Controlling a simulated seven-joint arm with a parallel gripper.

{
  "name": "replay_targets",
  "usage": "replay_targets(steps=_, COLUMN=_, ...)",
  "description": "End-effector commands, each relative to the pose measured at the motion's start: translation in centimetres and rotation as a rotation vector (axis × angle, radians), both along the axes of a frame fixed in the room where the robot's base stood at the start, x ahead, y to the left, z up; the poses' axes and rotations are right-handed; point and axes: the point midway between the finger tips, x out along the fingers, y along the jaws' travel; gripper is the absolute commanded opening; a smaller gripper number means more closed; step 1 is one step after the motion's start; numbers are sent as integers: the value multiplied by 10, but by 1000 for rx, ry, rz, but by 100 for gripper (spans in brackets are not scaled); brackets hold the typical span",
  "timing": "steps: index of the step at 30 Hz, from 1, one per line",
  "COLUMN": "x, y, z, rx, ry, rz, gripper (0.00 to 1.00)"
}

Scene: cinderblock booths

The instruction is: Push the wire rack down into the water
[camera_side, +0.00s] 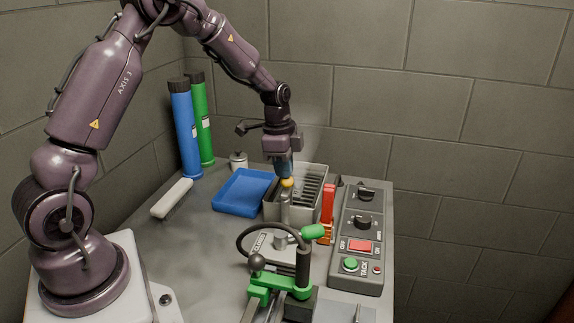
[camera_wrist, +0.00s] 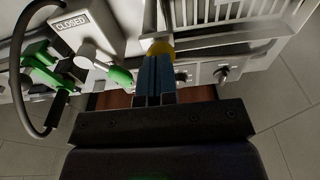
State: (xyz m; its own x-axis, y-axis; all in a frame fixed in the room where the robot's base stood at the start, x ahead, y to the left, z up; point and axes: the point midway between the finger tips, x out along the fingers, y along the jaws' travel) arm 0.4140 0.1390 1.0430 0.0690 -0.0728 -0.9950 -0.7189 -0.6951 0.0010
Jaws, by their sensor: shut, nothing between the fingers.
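The wire rack (camera_side: 314,187) stands in a grey metal tank (camera_side: 292,210), its several slats showing above the rim. In the wrist view the rack (camera_wrist: 225,10) is at the top, partly cut off by the picture edge. The water surface cannot be made out.
A blue tray (camera_side: 235,208) lies left of the tank. Red and orange parts (camera_side: 328,205) and a control panel (camera_side: 360,235) stand to the right. A green clamp device (camera_side: 280,283) with a black hose is in front. Blue and green cylinders (camera_side: 186,130) stand behind.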

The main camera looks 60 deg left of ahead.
Motion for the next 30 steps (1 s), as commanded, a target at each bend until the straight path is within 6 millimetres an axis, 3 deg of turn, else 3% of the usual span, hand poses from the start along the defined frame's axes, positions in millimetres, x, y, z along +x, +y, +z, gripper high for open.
replay_targets(steps=9, x=-20, y=22, z=10, rx=1, ry=-1, rz=3, gripper=0)
replay_targets(steps=20, x=-21, y=23, z=14, rx=1, ry=-1, rz=0, gripper=0)
replay_targets(steps=25, x=-22, y=24, z=36, rx=3, ry=-5, rz=1, gripper=0)
replay_targets(steps=30, x=-25, y=27, z=75, rx=4, ry=-7, rz=1, gripper=0)
